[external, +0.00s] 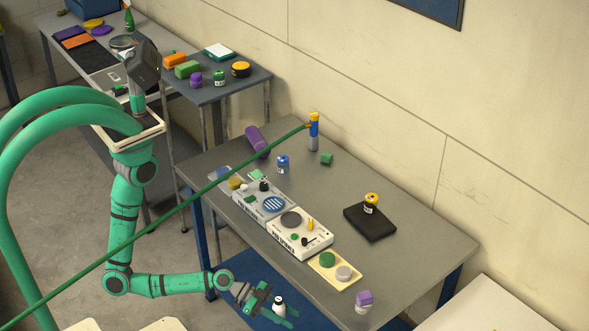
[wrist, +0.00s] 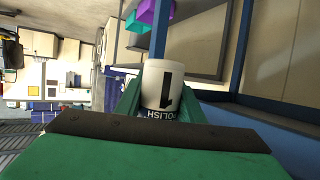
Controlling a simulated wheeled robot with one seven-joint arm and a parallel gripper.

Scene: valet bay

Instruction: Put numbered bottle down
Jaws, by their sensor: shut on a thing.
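My gripper (external: 276,309) is shut on a small white bottle (external: 279,302) with a dark top, beside the front edge of the grey table (external: 410,255). In the wrist view the white bottle (wrist: 163,84) sits between the green fingers (wrist: 162,105). It shows a black "1" and a dark band reading "POLISH". The fingers hide part of its sides, and the dark bar of my gripper hides its near end. The bottle appears clear of the tabletop.
A green hose (external: 140,231) crosses the view. The table's right part has free room.

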